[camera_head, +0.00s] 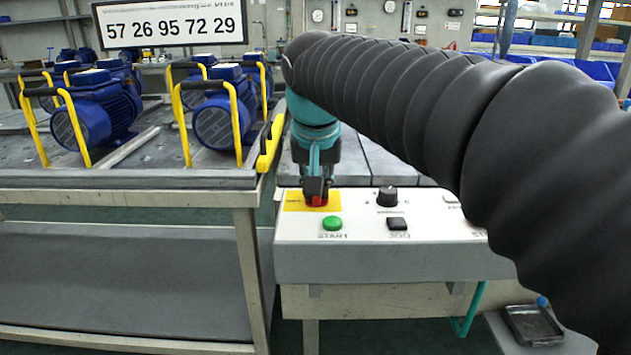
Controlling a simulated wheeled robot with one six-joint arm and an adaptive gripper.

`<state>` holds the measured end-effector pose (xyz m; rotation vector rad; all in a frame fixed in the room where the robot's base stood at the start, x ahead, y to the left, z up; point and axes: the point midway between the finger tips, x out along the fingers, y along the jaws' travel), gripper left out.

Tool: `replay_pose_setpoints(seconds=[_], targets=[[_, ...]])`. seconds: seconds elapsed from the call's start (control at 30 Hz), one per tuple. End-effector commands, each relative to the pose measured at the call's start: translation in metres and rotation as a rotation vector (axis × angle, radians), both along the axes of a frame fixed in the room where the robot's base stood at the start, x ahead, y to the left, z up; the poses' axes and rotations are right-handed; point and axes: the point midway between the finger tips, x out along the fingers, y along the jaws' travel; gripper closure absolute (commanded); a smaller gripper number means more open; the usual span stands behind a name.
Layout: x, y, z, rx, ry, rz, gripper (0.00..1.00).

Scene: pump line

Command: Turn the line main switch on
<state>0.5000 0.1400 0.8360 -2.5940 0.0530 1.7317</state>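A red switch knob (317,201) sits on a yellow plate (296,206) at the left of the white control panel (300,232). I take it for the line main switch; its label and the direction it points are hidden. My gripper (317,194) points down right at the red knob, with its dark fingertips covering the knob's upper part. The fingers look close together around or against the knob, but I cannot tell whether they are clamped on it.
The panel also has a green START button (332,224), a black rotary knob (387,197) and a small black display or button (397,224). My arm hides the panel's right end. Blue pumps (212,115) with yellow handles stand on the left table (150,178). A small tray (533,325) is at lower right.

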Motion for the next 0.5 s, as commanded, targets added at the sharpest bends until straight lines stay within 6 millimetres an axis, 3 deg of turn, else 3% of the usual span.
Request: replay_pose_setpoints(seconds=[0.43,0.47,0.5], targets=[[-0.0007,0.0005,-0.0014,0.001,0.005,-0.009,1.00],[-0.0007,0.0005,-0.0014,0.001,0.005,-0.009,0.79],[-0.0007,0.0004,-0.0014,0.001,0.005,-0.009,0.69]])
